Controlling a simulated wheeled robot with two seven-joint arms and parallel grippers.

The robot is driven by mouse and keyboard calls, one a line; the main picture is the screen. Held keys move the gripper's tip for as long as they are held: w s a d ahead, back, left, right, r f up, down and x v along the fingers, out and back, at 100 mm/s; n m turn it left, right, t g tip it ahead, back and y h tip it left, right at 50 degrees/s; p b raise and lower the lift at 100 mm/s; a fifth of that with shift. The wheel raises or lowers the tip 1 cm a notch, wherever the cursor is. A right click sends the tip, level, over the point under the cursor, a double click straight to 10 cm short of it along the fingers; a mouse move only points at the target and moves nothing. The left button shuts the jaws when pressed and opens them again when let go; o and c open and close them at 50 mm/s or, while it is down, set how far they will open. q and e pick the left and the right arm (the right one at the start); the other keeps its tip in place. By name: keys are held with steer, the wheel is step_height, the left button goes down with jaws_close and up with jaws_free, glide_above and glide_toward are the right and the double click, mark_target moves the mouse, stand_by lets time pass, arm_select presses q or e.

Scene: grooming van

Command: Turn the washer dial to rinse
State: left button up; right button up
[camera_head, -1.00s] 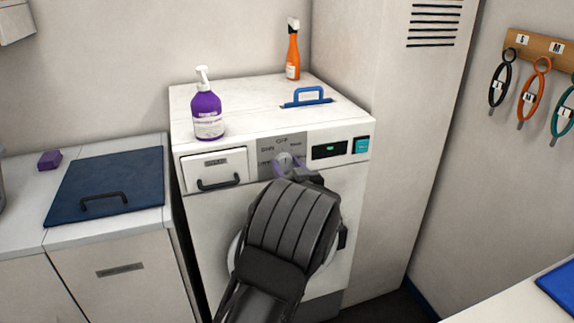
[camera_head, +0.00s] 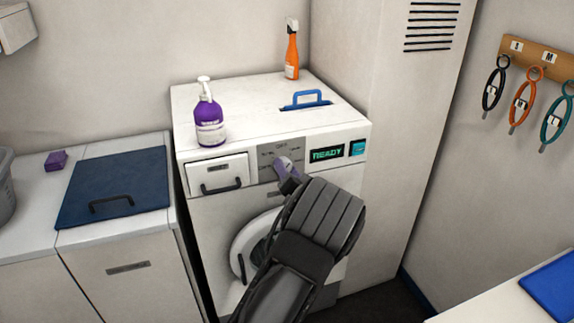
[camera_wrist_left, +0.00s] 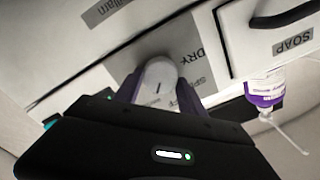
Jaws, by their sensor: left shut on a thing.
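The white washer (camera_head: 205,230) stands against the wall, with its dial on the grey panel (camera_head: 268,163) between the soap drawer and the display. My left gripper (camera_head: 284,168) is at the panel, its purple fingers shut on the dial. In the left wrist view the round pale dial (camera_wrist_left: 158,82), with a dark pointer mark, sits between the two fingers (camera_wrist_left: 157,92). Labels on the panel are partly covered; "DRY" and "SPIN" show beside the dial. The display (camera_head: 327,154) reads "READY". My right gripper is not in view.
A purple pump bottle (camera_head: 210,125) and an orange spray bottle (camera_head: 292,55) stand on the washer, near a blue handle (camera_head: 306,99). The soap drawer (camera_head: 218,174) is closed. A tall cabinet (camera_head: 385,140) is close on the right. Collars (camera_head: 520,103) hang on the right wall.

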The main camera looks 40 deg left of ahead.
arm_select(q)
steer(key=shift+m, duration=0.4)
steer(key=o, duration=1.3)
steer(key=shift+o, duration=0.2)
steer(key=b+v, duration=0.1)
steer(key=v, duration=0.6)
steer(key=shift+s+d, duration=0.2)
steer(key=shift+d, duration=0.2)
